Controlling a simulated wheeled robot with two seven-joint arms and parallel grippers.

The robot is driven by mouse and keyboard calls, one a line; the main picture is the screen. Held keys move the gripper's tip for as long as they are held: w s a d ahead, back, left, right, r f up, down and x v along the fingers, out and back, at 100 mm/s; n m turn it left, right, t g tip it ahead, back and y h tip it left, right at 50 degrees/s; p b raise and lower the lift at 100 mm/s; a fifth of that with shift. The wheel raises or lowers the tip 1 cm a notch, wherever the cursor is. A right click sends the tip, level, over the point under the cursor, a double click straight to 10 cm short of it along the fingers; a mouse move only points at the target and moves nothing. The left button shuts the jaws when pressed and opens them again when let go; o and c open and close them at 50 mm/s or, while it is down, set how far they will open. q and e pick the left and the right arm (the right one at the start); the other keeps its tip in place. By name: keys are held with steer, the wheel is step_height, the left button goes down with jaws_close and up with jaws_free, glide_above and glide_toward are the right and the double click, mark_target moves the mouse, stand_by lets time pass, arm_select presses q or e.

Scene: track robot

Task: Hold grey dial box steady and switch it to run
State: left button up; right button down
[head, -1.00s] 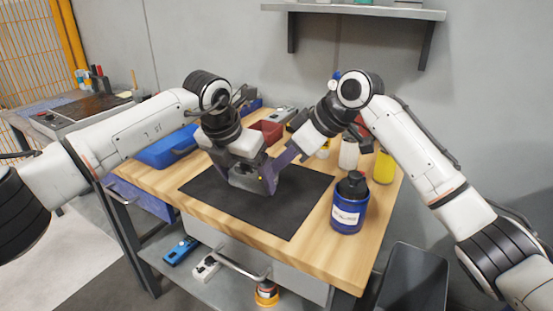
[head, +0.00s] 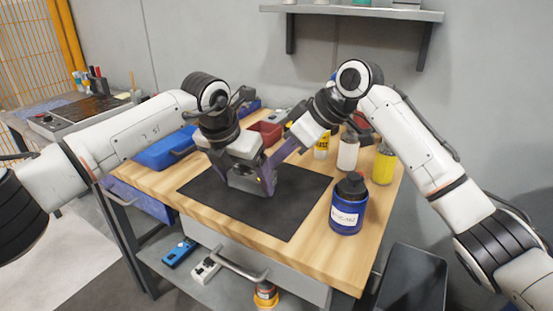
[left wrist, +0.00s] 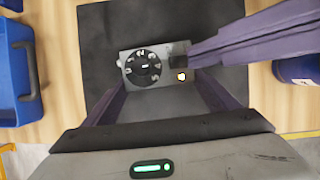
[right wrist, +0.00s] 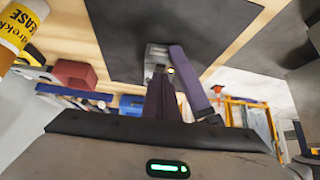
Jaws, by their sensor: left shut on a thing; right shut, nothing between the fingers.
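The grey dial box (left wrist: 131,57) lies on the black mat (head: 292,200), with a round black dial (left wrist: 143,67) and a small glowing yellow lamp (left wrist: 181,76) on its face. The dial's setting is too small to read. My left gripper (left wrist: 160,85) is shut on the box, one finger on each side. In the head view my left gripper (head: 247,180) mostly hides the box. My right gripper (left wrist: 180,60) is shut and empty, its tips at the box face just above the lamp, beside the dial. The box also shows in the right wrist view (right wrist: 157,52), partly behind purple fingers.
A blue labelled jar (head: 346,215) stands right of the mat, with a white bottle (head: 347,152) and a yellow bottle (head: 384,167) behind it. A blue bin (head: 165,150) and a red bin (head: 268,131) stand left and behind. The mat's front is clear.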

arm_select(q)
steer(key=shift+a+f, duration=0.2)
steer(key=shift+f, duration=0.05)
arm_select(e)
steer(key=v, duration=1.3)
steer(key=shift+d, duration=0.15)
arm_select(q)
steer(key=o, duration=1.4)
steer(key=shift+d+r, duration=0.1)
steer(key=shift+d, duration=0.05)
steer(key=shift+r, duration=0.1)
